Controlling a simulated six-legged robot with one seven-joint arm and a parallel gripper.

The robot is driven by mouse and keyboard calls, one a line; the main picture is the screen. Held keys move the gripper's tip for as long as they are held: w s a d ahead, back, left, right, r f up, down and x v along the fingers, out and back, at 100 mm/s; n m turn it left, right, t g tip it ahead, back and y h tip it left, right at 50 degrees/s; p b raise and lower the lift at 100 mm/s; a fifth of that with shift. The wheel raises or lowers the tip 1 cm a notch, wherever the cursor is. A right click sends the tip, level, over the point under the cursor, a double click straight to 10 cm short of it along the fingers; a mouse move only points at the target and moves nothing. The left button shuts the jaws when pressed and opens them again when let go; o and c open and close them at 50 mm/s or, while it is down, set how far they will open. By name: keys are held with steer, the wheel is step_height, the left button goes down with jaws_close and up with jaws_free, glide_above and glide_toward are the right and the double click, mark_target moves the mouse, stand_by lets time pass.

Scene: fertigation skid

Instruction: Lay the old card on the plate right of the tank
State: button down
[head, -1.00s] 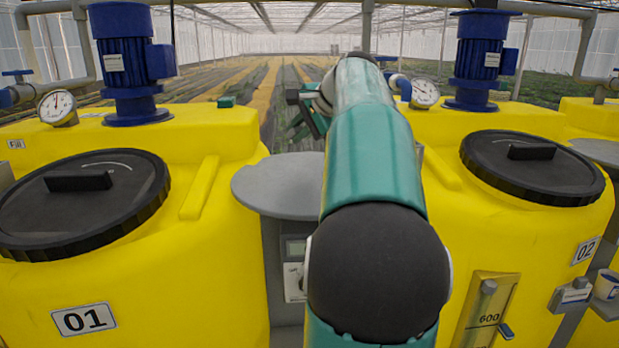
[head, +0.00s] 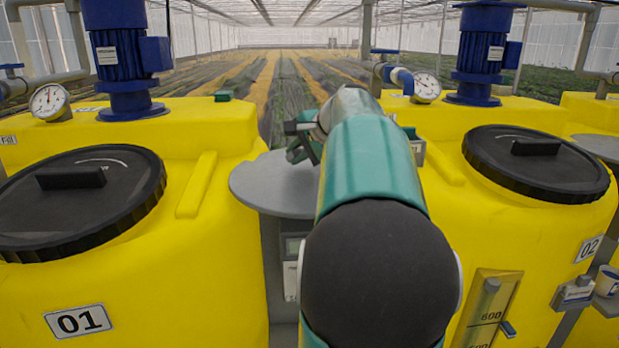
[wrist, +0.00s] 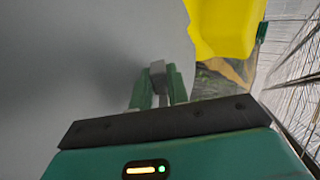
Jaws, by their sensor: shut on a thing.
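My gripper (wrist: 158,90) is shut on a small grey piece (wrist: 157,68), taken to be the old card; only a little of it shows between the green fingertips. In the head view my gripper (head: 303,143) is partly hidden by my arm and hangs over the far part of the round grey plate (head: 270,190). This plate stands just right of the yellow tank 01 (head: 190,280). The plate (wrist: 70,70) fills the left of the wrist view, bare where it shows. I cannot tell whether the held piece touches it.
Yellow tank 02 (head: 450,250) stands close on the right, with another grey plate (head: 603,148) beyond it. Black lids (head: 75,205) and blue motors (head: 125,55) rise from the tanks.

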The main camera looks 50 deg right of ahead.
steer(key=shift+f, duration=1.3)
steer(key=c, duration=1.5)
jaws_free()
steer(key=v, duration=0.8)
